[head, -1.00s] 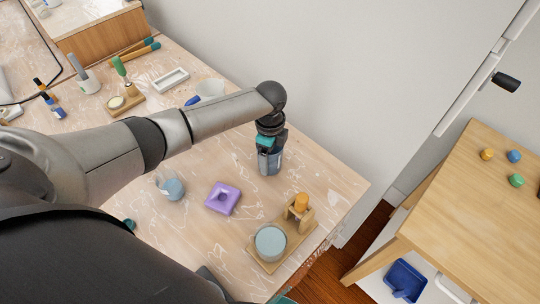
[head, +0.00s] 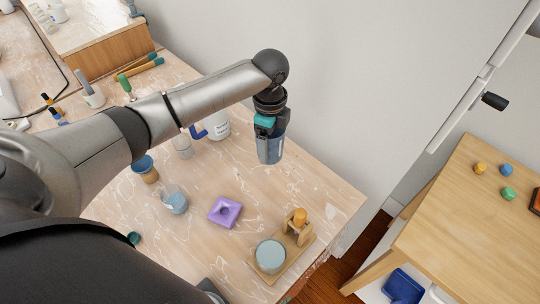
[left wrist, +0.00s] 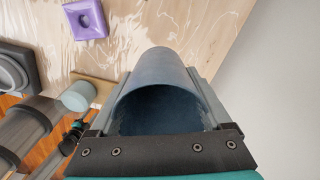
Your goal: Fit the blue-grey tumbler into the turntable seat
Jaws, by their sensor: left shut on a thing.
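The blue-grey tumbler (head: 270,148) is gripped by my left gripper (head: 269,128) and hangs upright above the back right of the workbench. In the left wrist view the tumbler (left wrist: 160,75) sits between the two fingers, with its open mouth toward the camera. The turntable (head: 270,257) has a round pale blue-grey top on a wooden base, with a wooden bracket and an orange knob beside it. It stands near the front right of the bench, apart from the tumbler. Its round top also shows in the left wrist view (left wrist: 78,96).
A purple mould (head: 225,211) lies between the turntable and a clear cup with blue contents (head: 174,199). A blue-topped amber jar (head: 146,170) and a white labelled container (head: 216,125) stand further back. A wooden side table (head: 470,230) holds several coloured knobs at right.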

